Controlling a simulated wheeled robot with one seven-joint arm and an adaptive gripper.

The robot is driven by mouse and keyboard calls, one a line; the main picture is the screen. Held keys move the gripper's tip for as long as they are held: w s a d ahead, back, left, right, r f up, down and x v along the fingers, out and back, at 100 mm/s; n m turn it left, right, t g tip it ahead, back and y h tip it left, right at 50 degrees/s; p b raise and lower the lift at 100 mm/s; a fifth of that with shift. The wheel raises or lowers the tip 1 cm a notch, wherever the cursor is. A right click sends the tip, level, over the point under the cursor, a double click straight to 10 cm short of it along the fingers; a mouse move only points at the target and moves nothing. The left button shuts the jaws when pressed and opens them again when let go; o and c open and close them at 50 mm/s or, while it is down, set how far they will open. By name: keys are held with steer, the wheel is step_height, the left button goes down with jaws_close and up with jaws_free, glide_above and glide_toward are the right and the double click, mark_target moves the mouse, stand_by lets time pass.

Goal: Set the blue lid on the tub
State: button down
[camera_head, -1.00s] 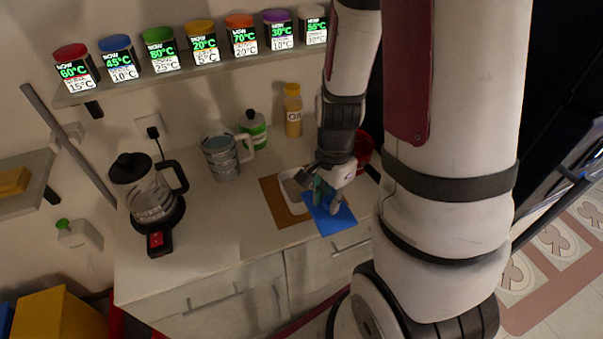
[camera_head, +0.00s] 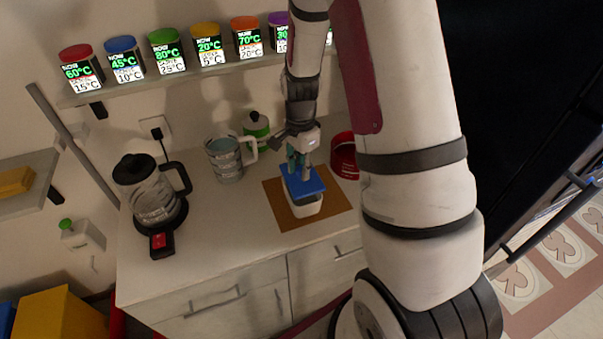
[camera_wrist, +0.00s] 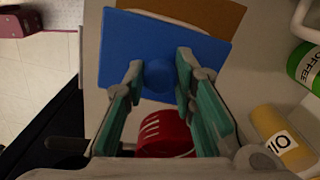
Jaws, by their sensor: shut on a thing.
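The blue lid (camera_head: 306,185) is a flat plate with a round knob. My gripper (camera_head: 300,171) is shut on the knob from above. In the wrist view, the lid (camera_wrist: 125,50) spreads out beyond my green-padded fingers (camera_wrist: 160,78), with the knob between them. The white tub (camera_head: 303,208) stands on a brown mat (camera_head: 335,203) on the counter. The lid is over the tub and covers its opening in the head view. I cannot tell whether lid and tub touch.
A red container (camera_head: 345,155) stands just right of the mat. A measuring jug (camera_head: 224,160), a green-labelled bottle (camera_head: 256,126) and a kettle (camera_head: 150,193) stand to the left. Counter between kettle and mat is clear.

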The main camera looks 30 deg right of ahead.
steer(key=shift+f, duration=1.3)
steer(key=shift+f, duration=0.55)
steer(key=c, duration=1.3)
jaws_free()
steer(key=shift+r, duration=0.1)
step_height(320, 180, up, 13)
steer(key=b, duration=0.1)
step_height(320, 180, up, 13)
steer(key=n+t, duration=0.3)
steer(key=n, duration=0.5)
glide_above(300, 169)
steer(key=s+a, duration=0.7)
steer(key=s+a+r+n+t, duration=0.1)
steer(key=s+r+n, duration=0.1)
steer(key=s+n, duration=0.1)
steer(key=s+a+r+n, duration=0.2)
steer(key=s+n, duration=0.1)
steer(key=s, duration=0.1)
steer(key=s+a+r+n+t, duration=0.1)
steer(key=s+r+n, duration=0.1)
steer(key=s+n, duration=0.1)
steer(key=shift+s+a+t, duration=0.3)
steer(key=shift+s+a, duration=0.05)
steer(key=shift+s, duration=0.15)
